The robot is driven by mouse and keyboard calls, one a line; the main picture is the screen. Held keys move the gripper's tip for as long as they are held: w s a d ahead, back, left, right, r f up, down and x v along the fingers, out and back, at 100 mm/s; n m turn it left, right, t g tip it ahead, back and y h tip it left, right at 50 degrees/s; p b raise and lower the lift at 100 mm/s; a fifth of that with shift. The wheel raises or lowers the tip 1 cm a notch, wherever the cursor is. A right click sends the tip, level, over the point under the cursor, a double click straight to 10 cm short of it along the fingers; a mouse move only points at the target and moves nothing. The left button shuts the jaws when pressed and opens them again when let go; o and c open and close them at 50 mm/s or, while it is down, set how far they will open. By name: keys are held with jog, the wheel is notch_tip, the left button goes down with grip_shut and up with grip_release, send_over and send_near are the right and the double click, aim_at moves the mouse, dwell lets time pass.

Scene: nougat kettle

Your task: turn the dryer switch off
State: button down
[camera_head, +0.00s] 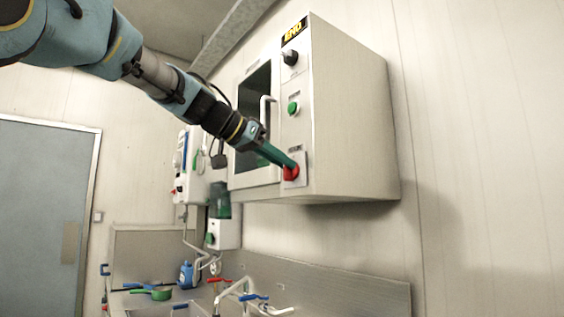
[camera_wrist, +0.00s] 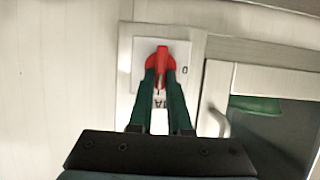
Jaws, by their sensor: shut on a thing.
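The dryer (camera_head: 345,120) is a pale wall-mounted cabinet with a dark window and a narrow control strip on its front. Its red rotary switch (camera_head: 290,173) sits at the bottom of that strip, on a light square plate. My gripper (camera_head: 291,168) reaches it from the upper left, with its green fingers at the switch. In the wrist view the fingers are closed in on the red switch (camera_wrist: 161,62), one on each side of its grip. A "0" mark shows on the plate (camera_wrist: 180,88) to the right of the switch. Other plate markings are partly hidden by the fingers.
A green button (camera_head: 294,108) and a black knob (camera_head: 290,57) sit above the switch. The dryer's door handle (camera_head: 265,112) is close beside my fingers and also shows in the wrist view (camera_wrist: 217,118). Below are a steel backsplash, taps and a green pan (camera_head: 158,293).

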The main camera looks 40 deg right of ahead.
jog(key=shift+w, duration=0.1)
dwell(0.3)
jog(key=n+g+b, duration=0.1)
jog(key=n, duration=0.1)
jog(key=w+n+g, duration=0.1)
jog(key=n, duration=0.1)
jog(key=n+g+b, duration=0.1)
jog(key=n+g, duration=0.1)
jog(key=shift+w+f+h+b, duration=0.2)
jog(key=shift+f+h+b, duration=0.1)
jog(key=shift+f+b, duration=0.05)
jog(key=n+g+b, duration=0.1)
jog(key=n, duration=0.1)
jog(key=f+n+g+h+b, duration=0.1)
jog(key=n, duration=0.1)
jog(key=shift+w, duration=0.2)
jog(key=shift+f+n+g+h+b, duration=0.15)
jog(key=shift+n+g+h+b, duration=0.4)
jog(key=shift+n+b, duration=0.95)
jog(key=shift+n, duration=0.3)
jog(key=c, duration=0.9)
grip_release()
jog(key=shift+o, duration=0.2)
